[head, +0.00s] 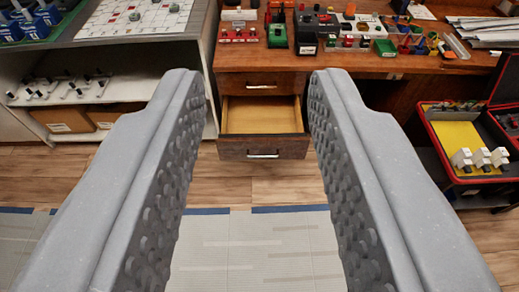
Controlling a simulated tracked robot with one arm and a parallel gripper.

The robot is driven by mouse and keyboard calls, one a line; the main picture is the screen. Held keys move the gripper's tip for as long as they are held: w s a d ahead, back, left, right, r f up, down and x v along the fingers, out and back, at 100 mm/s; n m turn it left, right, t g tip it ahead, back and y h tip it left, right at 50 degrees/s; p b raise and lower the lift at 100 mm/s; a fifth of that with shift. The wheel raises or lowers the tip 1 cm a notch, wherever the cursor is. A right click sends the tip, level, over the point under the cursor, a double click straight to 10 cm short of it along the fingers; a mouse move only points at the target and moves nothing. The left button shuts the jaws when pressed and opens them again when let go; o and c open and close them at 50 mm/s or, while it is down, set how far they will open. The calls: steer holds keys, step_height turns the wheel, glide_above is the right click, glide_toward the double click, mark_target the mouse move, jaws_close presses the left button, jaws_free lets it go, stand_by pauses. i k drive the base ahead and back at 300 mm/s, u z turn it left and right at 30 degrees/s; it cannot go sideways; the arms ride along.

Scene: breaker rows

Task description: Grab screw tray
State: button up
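My gripper (258,82) is open, with its two grey, dimpled fingers wide apart and nothing between them. The fingers point at a wooden desk (350,63) with an open drawer, still some way off. I cannot tell for sure which thing is the screw tray. Small coloured bins or parts (412,42) sit at the right of the desktop, too small to make out. A white panel (60,91) with several small upright pieces lies on the left shelf.
The open drawer (262,117) looks empty. A red case (455,130) with a yellow inside stands open at the right. A grey shelf unit (120,62) stands at the left. The desktop holds several coloured boxes and papers. The floor (255,185) ahead is clear.

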mark_target(231, 37)
steer(key=z, duration=0.05)
steer(key=i, duration=1)
steer(key=u, duration=0.1)
